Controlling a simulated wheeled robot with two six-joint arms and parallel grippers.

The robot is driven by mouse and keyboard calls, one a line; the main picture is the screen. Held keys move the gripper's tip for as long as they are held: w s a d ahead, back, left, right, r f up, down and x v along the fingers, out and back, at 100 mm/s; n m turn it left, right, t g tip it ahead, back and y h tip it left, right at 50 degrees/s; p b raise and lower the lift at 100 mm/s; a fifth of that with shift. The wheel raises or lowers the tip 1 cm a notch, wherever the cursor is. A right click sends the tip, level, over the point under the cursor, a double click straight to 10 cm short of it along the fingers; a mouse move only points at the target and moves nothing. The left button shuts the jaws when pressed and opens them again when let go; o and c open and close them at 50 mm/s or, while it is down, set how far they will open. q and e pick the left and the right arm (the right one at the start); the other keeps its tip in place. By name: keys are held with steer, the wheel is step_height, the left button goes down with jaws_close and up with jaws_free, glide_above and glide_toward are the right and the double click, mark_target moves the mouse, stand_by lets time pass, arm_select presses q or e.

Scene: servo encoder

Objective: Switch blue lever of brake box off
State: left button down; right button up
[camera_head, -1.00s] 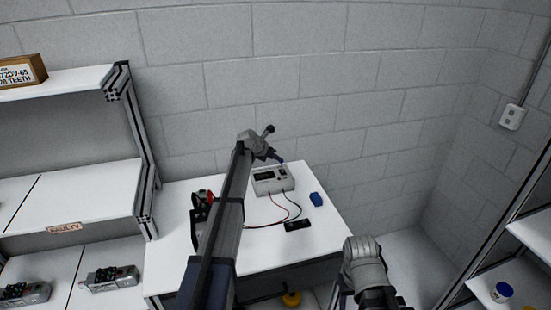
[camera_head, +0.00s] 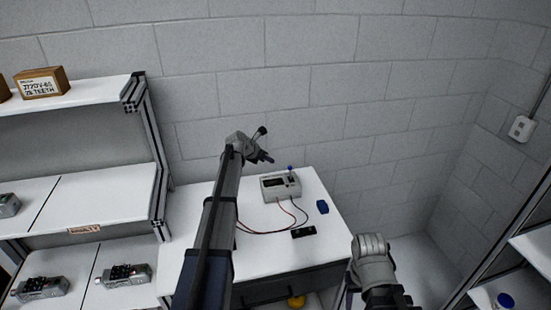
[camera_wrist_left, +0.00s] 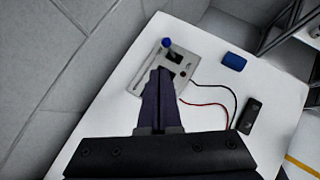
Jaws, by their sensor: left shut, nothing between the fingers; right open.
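The brake box (camera_head: 281,187) is a grey box on the white table, with a dark display on its face and red and black wires running from its front. Its blue-tipped lever (camera_head: 290,169) stands up at the back right of the box. In the left wrist view the lever's blue knob (camera_wrist_left: 167,43) shows just beyond my fingers, on the box's panel (camera_wrist_left: 148,78). My left gripper (camera_head: 268,158) is shut and empty, above and left of the lever, apart from it in the head view. My right gripper (camera_head: 370,243) is in front of the table at the right; its fingertips are hard to see.
A small blue object (camera_head: 322,207) and a black device (camera_head: 304,232) lie on the table (camera_head: 262,258) right of and in front of the box. Shelves (camera_head: 110,190) with motor-like units (camera_head: 124,275) stand at the left. A grey block wall is behind the table.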

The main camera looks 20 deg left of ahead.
arm_select(q)
steer(key=shift+s+a+r+p, duration=0.3)
steer(key=shift+r+p, duration=0.05)
steer(key=shift+r, duration=0.2)
steer(key=shift+s+a+r+p, duration=0.25)
steer(key=shift+s+r+p, duration=0.1)
steer(key=shift+r, duration=0.2)
arm_select(e)
step_height(320, 180, up, 2)
steer(key=shift+r, duration=0.1)
arm_select(q)
steer(key=s+d+f+m+g+b, duration=0.25)
steer(key=s+d+f+m, duration=0.25)
steer(key=s+d+m, duration=0.6)
steer(key=s+d+f+m+g+b, duration=0.25)
steer(key=s+d+f+m, duration=0.4)
steer(key=d, duration=0.65)
steer(key=s+d+f+m+g+y+b, duration=0.1)
steer(key=s+d+m+y, duration=0.1)
steer(key=s+m, duration=0.7)
steer(key=s+d+f+m+g+y+b, duration=0.2)
steer(key=s+d+m, duration=0.3)
steer(key=s+m, duration=0.4)
steer(key=s, duration=0.6)
steer(key=shift+s+f+g+b, duration=0.25)
steer(key=shift+s+g+b, duration=0.05)
arm_select(e)
step_height(320, 180, down, 9)
steer(key=shift+r, duration=0.2)
